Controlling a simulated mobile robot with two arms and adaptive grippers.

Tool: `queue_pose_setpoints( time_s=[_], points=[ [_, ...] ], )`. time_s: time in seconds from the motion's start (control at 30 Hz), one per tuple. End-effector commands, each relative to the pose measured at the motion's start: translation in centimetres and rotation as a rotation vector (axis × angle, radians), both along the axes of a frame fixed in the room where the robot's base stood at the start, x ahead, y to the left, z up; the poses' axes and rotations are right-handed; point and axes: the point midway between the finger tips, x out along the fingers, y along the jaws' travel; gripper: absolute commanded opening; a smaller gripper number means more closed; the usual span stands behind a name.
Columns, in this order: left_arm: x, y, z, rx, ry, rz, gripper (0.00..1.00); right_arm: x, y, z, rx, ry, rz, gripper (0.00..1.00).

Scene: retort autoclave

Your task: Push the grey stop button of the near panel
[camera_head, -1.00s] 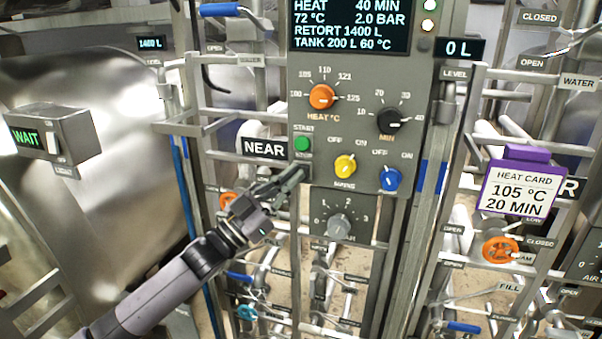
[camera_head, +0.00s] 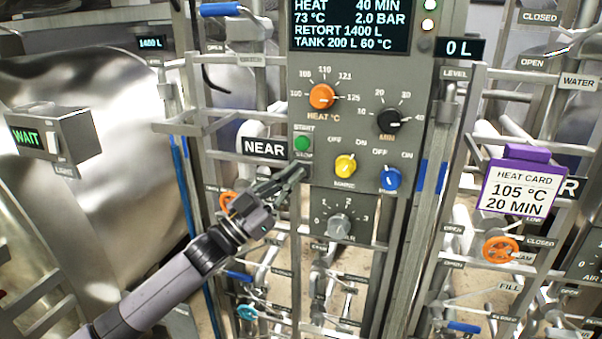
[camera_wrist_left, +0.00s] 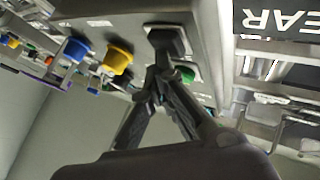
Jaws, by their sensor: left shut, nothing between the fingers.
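The near panel (camera_head: 425,90) is a grey upright box beside the NEAR sign. Its green start button (camera_head: 302,144) is in plain view, with a small label below it. The grey stop button cannot be made out; the fingers cover the spot just below that label. My left gripper (camera_head: 298,173) is shut and empty, its fingertips at the panel's left edge below the green button. Whether they touch the panel I cannot tell. In the left wrist view the closed fingers (camera_wrist_left: 163,45) point at the panel face, with the green button (camera_wrist_left: 187,75) beside them. My right gripper is not in view.
Right of the fingers are the yellow knob (camera_head: 345,165) and blue knob (camera_head: 391,179). A grey knob (camera_head: 339,226) sits below, and the orange heat knob (camera_head: 321,97) above. Pipes and valve handles surround the panel. A purple-framed heat card (camera_head: 516,186) hangs at right.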

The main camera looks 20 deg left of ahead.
Motion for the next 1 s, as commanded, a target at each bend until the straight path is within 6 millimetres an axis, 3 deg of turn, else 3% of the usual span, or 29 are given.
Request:
queue_pose_setpoints(
  time_s=[1.0],
  points=[
    [0.64,0.0,-0.02,0.0,0.001,0.001,0.0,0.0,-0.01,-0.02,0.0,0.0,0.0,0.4]
  ],
)
